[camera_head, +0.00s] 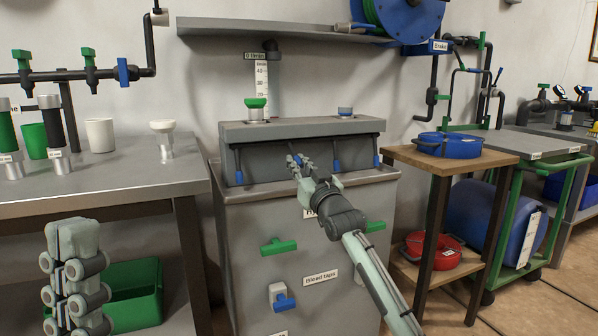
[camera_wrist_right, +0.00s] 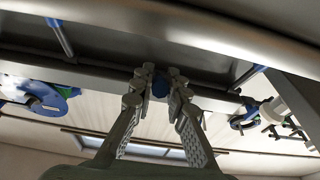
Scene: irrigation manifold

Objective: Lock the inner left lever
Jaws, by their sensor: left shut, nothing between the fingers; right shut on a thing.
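The grey cabinet (camera_head: 300,132) has a row of blue-tipped levers under its overhanging top. The leftmost lever (camera_head: 239,176) and the rightmost lever (camera_head: 377,161) hang clear of my grippers. My right gripper (camera_head: 296,162) is at the middle of the row, its fingers partly hiding the levers there. In the right wrist view, my right gripper (camera_wrist_right: 158,92) is shut around the blue tip of a middle lever (camera_wrist_right: 159,84). Other levers show to the left (camera_wrist_right: 62,38) and right (camera_wrist_right: 247,77), apart from the fingers. My left gripper (camera_head: 73,240) is shut and empty, low at the left.
A green-knobbed valve (camera_head: 255,108) and a blue-grey cap (camera_head: 345,112) sit on the cabinet top. Green taps (camera_head: 279,246) are on the front. A grey bench (camera_head: 110,180) stands left, with a green bin (camera_head: 135,290) below. A wooden stand (camera_head: 450,158) is close on the right.

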